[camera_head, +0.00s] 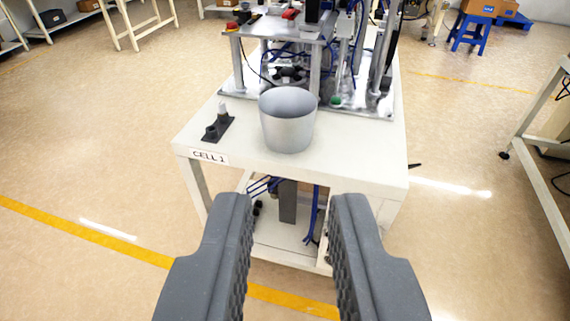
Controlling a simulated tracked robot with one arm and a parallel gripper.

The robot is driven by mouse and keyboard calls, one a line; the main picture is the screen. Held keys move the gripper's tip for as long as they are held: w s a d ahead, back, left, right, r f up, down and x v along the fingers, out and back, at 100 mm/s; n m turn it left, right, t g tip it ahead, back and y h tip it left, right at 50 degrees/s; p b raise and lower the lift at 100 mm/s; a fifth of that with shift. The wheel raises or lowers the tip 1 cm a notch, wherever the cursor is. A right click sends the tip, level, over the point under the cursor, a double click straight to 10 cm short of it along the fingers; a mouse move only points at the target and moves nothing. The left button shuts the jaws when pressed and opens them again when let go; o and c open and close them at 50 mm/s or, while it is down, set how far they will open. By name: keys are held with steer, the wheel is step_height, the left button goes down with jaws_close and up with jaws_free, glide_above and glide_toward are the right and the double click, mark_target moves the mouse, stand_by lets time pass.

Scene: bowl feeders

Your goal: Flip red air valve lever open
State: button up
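My gripper (291,205) is open and empty, its two dark ridged fingers pointing at the front of a white table (355,165) labelled "CELL 1". A metal machine (285,40) stands on the back of the table. A small red part (291,14) sits on top of the machine's plate, and another small red part (232,26) is at the plate's left corner. Both are too small for me to tell which, if either, is the air valve lever. My gripper is well short of both and touches nothing.
A grey metal bowl (287,130) stands on the table in front of the machine. A dark fixture (218,125) is to its left. Blue hoses hang under the table. Another bench (545,110) is at right, and a blue stool (470,30) behind. Floor at left is clear.

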steer(key=shift+r+p, duration=0.3)
steer(key=shift+r, duration=0.1)
jaws_close()
step_height(320, 180, up, 15)
steer(key=p, duration=1.5)
